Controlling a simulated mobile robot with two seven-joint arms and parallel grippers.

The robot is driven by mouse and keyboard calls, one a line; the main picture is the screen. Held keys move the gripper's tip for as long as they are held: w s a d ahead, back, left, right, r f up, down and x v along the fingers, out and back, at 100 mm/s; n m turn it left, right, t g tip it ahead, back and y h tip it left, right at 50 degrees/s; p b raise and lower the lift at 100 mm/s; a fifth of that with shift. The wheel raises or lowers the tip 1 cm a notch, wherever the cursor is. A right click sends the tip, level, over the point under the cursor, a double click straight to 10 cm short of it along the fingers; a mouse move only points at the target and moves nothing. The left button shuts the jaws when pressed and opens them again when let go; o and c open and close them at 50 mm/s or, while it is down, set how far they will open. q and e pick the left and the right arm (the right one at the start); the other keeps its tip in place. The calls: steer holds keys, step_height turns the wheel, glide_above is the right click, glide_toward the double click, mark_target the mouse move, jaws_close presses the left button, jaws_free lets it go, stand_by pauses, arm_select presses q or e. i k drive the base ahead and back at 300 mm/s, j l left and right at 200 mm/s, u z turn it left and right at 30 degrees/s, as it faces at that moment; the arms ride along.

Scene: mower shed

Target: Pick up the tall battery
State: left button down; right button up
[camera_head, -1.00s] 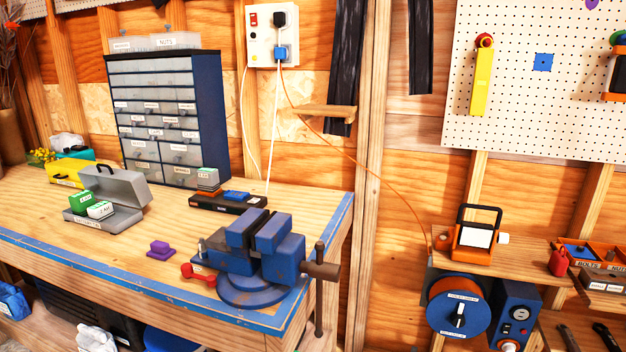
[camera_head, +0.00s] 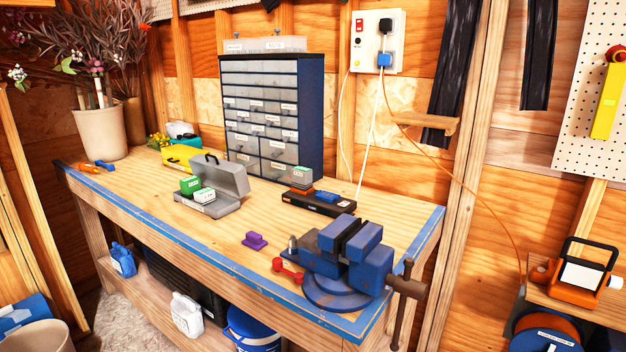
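Several battery-like blocks are on the workbench (camera_head: 150,180). A block with a pale green label (camera_head: 302,175) stands upright at the left end of a black charger-like bar (camera_head: 312,205), and it looks the tallest there. A low blue block (camera_head: 326,197) sits beside it on the bar. A green block (camera_head: 189,186) and a white-and-green block (camera_head: 204,195) sit in an open grey case (camera_head: 230,180). I cannot tell for sure which is the tall battery; the labels are too small to read. Neither of my grippers is in view.
A blue vise (camera_head: 345,260) stands at the bench's front right corner, with a red object (camera_head: 287,270) and a purple block (camera_head: 255,241) to its left. A drawer cabinet (camera_head: 262,115) stands behind. The bench middle and left front are mostly clear.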

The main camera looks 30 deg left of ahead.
mark_target(303, 177)
steer(key=j+z, duration=0.2)
steer(key=j, duration=0.3)
steer(key=k+j+z, duration=0.2)
steer(key=j, duration=0.3)
steer(key=j+z, duration=0.2)
steer(key=j, duration=0.35)
steer(key=k+j+z, duration=0.2)
steer(key=j, duration=0.25)
steer(key=i+j, duration=0.05)
steer(key=i, duration=0.05)
